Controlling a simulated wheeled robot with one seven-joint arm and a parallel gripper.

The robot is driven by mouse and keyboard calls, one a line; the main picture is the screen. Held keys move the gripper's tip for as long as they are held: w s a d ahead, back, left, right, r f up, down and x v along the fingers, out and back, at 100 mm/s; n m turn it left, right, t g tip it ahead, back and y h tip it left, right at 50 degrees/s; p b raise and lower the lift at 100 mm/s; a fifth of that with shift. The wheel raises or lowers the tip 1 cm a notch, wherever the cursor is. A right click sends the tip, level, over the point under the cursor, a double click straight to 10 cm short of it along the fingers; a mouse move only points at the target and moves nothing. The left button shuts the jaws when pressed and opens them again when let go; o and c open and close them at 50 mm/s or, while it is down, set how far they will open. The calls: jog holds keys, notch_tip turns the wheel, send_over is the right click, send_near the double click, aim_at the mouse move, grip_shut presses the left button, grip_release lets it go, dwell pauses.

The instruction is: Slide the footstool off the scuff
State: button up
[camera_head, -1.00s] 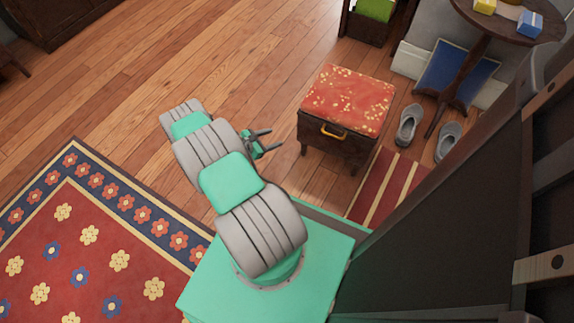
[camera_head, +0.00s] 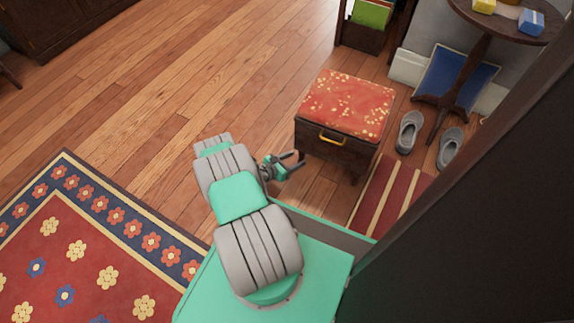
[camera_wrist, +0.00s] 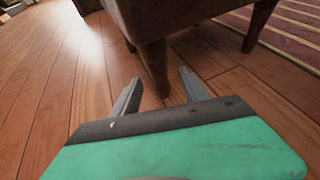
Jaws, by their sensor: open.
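The footstool (camera_head: 342,112) has a red, yellow-flecked cushion, dark wooden sides and a yellow handle on its front. It stands upright on the plank floor. In the wrist view its dark underside and legs (camera_wrist: 155,62) fill the top. My gripper (camera_head: 298,164) is open at the near left of the footstool, low over the floor. In the wrist view one leg stands just beyond and between the open fingertips (camera_wrist: 160,76); I cannot tell whether they touch it. No scuff can be made out in either view.
A striped red rug (camera_head: 385,200) lies right of the footstool, with grey slippers (camera_head: 410,132) beyond. A round table (camera_head: 505,22) stands at the back right. A flowered rug (camera_head: 85,240) lies at the left. The floor (camera_head: 200,70) left of the footstool is clear.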

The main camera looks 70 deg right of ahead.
jog(key=shift+x, duration=1.1)
jog(key=shift+c, duration=0.2)
grip_shut()
dwell(0.4)
